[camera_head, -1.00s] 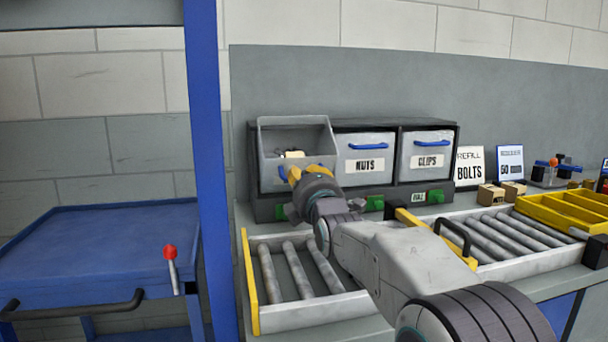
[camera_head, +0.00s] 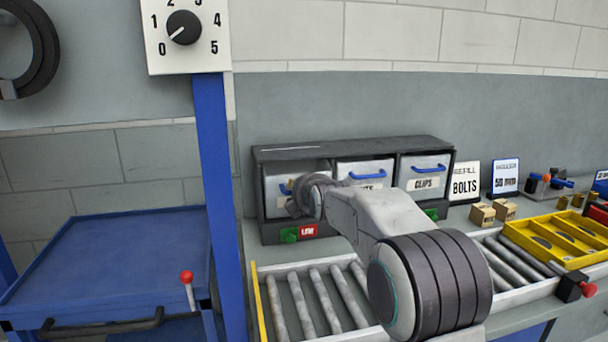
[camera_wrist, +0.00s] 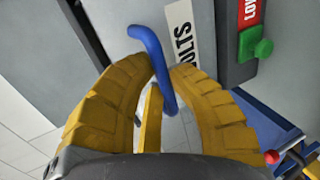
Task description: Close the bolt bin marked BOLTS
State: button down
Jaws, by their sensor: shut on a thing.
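The bolt bin (camera_head: 274,182) is the left one of three pale bins in the dark rack (camera_head: 270,152). In the head view my wrist hides most of the bin front, the label and the fingers. Whether a small gap is left at the bin's edge, I cannot tell.
A red LOW tag (camera_head: 307,231) and a green knob (camera_head: 289,235) sit below the bolt bin. A roller conveyor (camera_head: 310,295) runs in front, with a yellow tray (camera_head: 560,238) at right. A blue post (camera_head: 215,180) and blue cart (camera_head: 110,260) stand left.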

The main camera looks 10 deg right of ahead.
jog(key=w+g+p, duration=0.1)
jog(key=p, duration=0.3)
jog(key=w+r+g+p, duration=0.1)
jog(key=p, duration=0.4)
jog(key=shift+w+r+g, duration=0.2)
jog(key=shift+w+g, duration=0.1)
jog(key=shift+w+p, duration=0.1)
jog(key=shift+p, duration=0.4)
jog(key=c, duration=1.1)
grip_release()
jog(key=shift+f, duration=0.15)
jog(key=v, duration=1.2)
jog(key=shift+w, duration=0.15)
